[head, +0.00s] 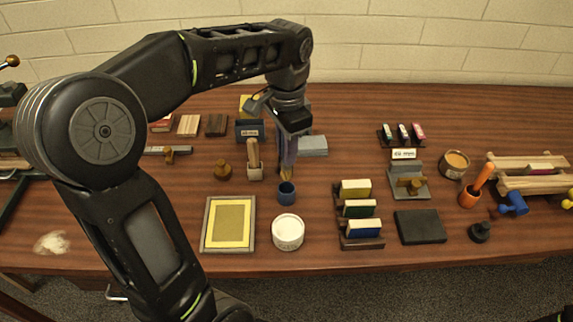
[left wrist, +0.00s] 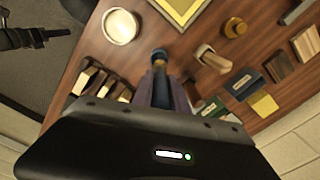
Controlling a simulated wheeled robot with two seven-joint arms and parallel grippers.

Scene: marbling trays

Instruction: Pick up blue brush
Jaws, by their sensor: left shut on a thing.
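My left gripper (head: 287,164) points down over the table, shut on the blue brush. The brush's dark blue handle (left wrist: 161,88) shows between the two fingers in the left wrist view. In the head view the fingers hide most of the brush, and a tan part shows just below them.
A white tub (head: 288,234) and a yellow-framed tray (head: 206,240) stand in front of the cup. A rack of coloured blocks (head: 342,234) is to its right. A brass-coloured knob (head: 222,170) and a wooden stamp (head: 254,160) stand close on the left.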

